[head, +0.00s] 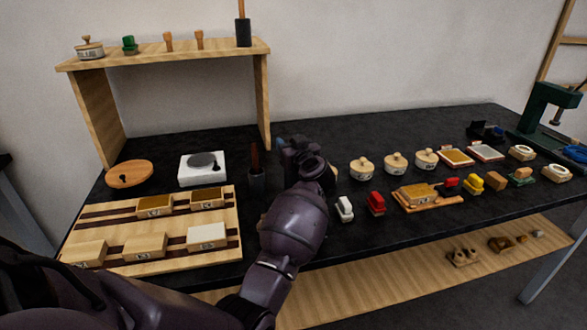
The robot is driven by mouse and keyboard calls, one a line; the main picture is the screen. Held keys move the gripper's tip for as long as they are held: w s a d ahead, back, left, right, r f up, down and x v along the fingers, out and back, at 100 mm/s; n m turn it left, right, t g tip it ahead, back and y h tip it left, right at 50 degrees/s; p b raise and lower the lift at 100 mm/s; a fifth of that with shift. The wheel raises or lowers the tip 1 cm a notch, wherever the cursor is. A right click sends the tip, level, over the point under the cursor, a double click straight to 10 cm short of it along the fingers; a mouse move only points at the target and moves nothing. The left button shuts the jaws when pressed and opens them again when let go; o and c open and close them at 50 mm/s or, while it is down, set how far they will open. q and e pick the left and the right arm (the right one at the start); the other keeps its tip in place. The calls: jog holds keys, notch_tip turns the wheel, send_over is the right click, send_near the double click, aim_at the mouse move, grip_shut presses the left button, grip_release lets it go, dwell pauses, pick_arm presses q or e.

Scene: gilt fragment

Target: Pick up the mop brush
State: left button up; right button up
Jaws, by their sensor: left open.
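A brush with a reddish-brown upright part (255,157) stands in a dark holder (257,180) on the black table, left of my left gripper. I cannot tell for certain whether it is the mop brush. A similar tall brush (241,9) stands in a dark holder (243,33) on the wooden shelf, and two short wooden-handled pieces (168,41) (199,39) stand beside it. My left gripper (284,145) is open over the table, just right of the lower holder and apart from it. My wrist partly hides its fingers. My right gripper is out of view.
A wooden tray (190,262) with several blocks lies at the front left. A white scale (203,168) and round wooden board (130,174) stand behind it. Lidded pots (362,168), small clamps (345,208) and a green press (548,115) are to the right. The back middle is clear.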

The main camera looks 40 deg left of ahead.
pick_arm(q)
jog(key=shift+a+r, duration=0.1)
jog(key=shift+a, duration=0.1)
grip_shut()
jog(key=shift+r, duration=0.1)
